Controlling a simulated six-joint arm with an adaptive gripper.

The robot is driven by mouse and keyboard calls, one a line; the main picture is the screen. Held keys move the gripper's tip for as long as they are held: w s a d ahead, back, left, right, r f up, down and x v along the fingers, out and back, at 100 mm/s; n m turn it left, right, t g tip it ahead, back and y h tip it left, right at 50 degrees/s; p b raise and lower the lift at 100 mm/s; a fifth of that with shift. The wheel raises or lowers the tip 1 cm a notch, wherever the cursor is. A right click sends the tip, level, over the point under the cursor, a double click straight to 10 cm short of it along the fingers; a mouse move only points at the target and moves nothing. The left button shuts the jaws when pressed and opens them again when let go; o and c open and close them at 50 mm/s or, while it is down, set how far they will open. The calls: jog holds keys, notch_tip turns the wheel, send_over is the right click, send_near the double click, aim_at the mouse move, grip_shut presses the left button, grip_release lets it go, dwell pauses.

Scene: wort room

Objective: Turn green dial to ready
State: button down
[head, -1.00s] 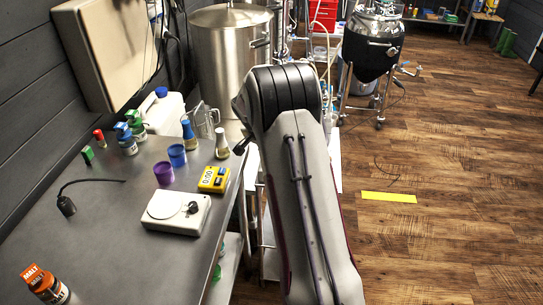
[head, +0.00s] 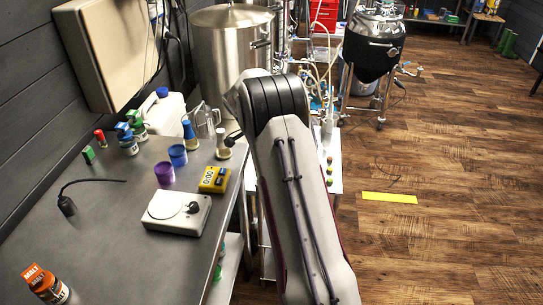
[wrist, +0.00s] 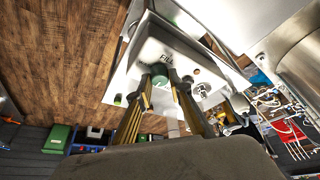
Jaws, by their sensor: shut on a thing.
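In the wrist view, a pale panel box (wrist: 152,52) carries a label reading "FILL". The green dial (wrist: 160,74) sits just below that label. My gripper (wrist: 160,79) has its two dark and yellow fingers on either side of the dial, shut on it. The fingers cover part of the dial, and I cannot make out a pointer or a "ready" mark. In the head view, my arm hides the gripper and the dial.
A metal knob (wrist: 202,90) sits beside the dial on the panel. The workbench (head: 110,210) at left holds a yellow timer (head: 214,179), a white scale (head: 176,212), cups and bottles. A steel kettle (head: 228,60) stands behind. The wooden floor at right is mostly open.

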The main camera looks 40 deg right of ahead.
jog(key=shift+a, duration=0.1)
jog(key=c, duration=1.8)
grip_release()
jog(key=shift+c, duration=0.2)
jog(key=shift+r, duration=0.1)
jog(key=shift+a+r, duration=0.15)
jog(key=shift+r, duration=0.35)
jog(key=shift+v, duration=0.95)
jog(key=a, duration=1.2)
jog(key=shift+f, duration=0.1)
